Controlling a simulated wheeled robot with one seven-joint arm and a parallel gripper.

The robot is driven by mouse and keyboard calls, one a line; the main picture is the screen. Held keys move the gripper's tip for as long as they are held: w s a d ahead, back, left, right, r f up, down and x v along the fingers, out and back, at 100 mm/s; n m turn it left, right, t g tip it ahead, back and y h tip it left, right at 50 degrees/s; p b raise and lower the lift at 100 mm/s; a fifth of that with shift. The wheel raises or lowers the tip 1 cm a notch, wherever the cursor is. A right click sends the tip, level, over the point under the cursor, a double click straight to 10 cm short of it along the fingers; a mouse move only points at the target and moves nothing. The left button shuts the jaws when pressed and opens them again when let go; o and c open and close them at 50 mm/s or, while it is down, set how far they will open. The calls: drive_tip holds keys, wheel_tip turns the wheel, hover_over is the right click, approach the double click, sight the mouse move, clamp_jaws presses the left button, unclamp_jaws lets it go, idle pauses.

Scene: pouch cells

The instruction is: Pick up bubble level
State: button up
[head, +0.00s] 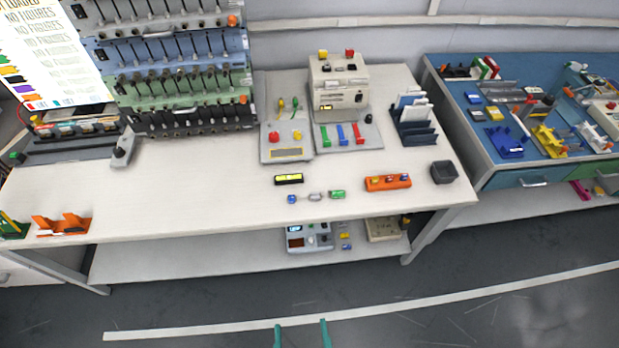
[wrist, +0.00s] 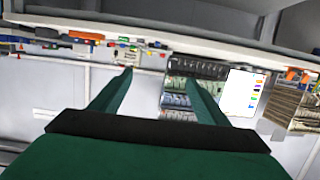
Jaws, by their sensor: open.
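The bubble level (head: 289,179) looks like a small black bar with a yellow-green window. It lies flat near the middle of the white bench top (head: 200,190), toward the front edge. My gripper (head: 301,335) shows only as two green fingertips at the bottom of the head view, over the floor and well short of the bench. In the wrist view my gripper (wrist: 158,82) has its two green fingers spread apart with nothing held between them. I cannot make out the level in the wrist view.
Grey devices (head: 340,90) stand behind. A lower shelf (head: 180,260) holds instruments. A blue bench (head: 470,150) stands right.

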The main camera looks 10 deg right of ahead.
drive_tip(key=o, duration=0.6)
drive_tip(key=w+f, duration=0.1)
drive_tip(key=w, duration=0.1)
drive_tip(key=w+f, duration=0.2)
drive_tip(key=w, duration=0.1)
drive_tip(key=w+f, duration=0.2)
drive_tip(key=w, duration=0.1)
drive_tip(key=shift+w+d, duration=0.2)
drive_tip(key=g, duration=0.2)
approach(289, 181)
drive_tip(key=x, duration=0.4)
drive_tip(key=shift+w+a, duration=0.15)
drive_tip(key=shift+a, duration=0.15)
drive_tip(key=shift+d+x, duration=0.2)
drive_tip(key=shift+x, duration=1.2)
drive_tip(key=shift+d+x, duration=0.15)
drive_tip(key=shift+x, duration=1.25)
drive_tip(key=shift+s+a, duration=0.1)
drive_tip(key=shift+s, duration=0.1)
drive_tip(key=shift+c, duration=0.5)
drive_tip(key=c, duration=1.1)
